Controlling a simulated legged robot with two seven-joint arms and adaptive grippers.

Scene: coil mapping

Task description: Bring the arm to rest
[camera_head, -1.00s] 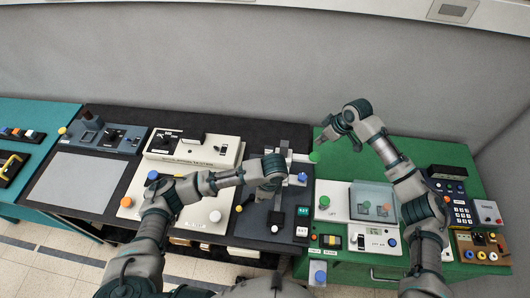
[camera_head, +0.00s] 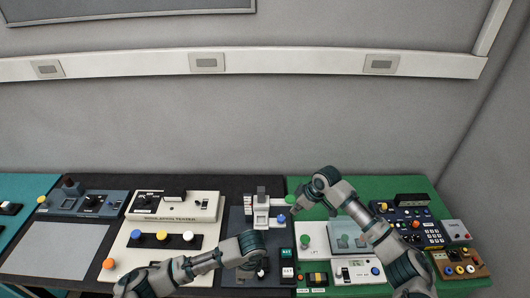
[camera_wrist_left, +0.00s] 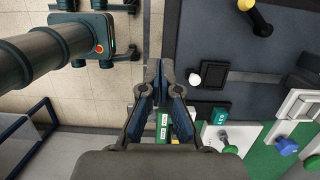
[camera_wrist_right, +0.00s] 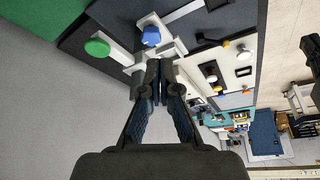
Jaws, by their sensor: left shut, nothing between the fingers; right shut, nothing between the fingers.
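My left arm comes in low from the left in the head view. Its gripper (camera_head: 262,274) is over the front of the dark panel and its fingertips are hard to make out there. In the left wrist view the left gripper's fingers (camera_wrist_left: 160,72) are together and empty, above the floor beside the bench edge. My right arm reaches up from the lower right in the head view. Its gripper (camera_head: 298,206) is by a green round knob (camera_head: 291,198) and a blue knob (camera_head: 281,218). In the right wrist view the right gripper's fingers (camera_wrist_right: 160,68) are together and empty.
A cream tester unit (camera_head: 175,207) and a panel with coloured knobs (camera_head: 162,239) stand left of the left gripper. A clear-covered box (camera_head: 346,234) and keypad units (camera_head: 432,236) sit on the green bench (camera_head: 388,186). A grey wall (camera_head: 250,125) stands behind.

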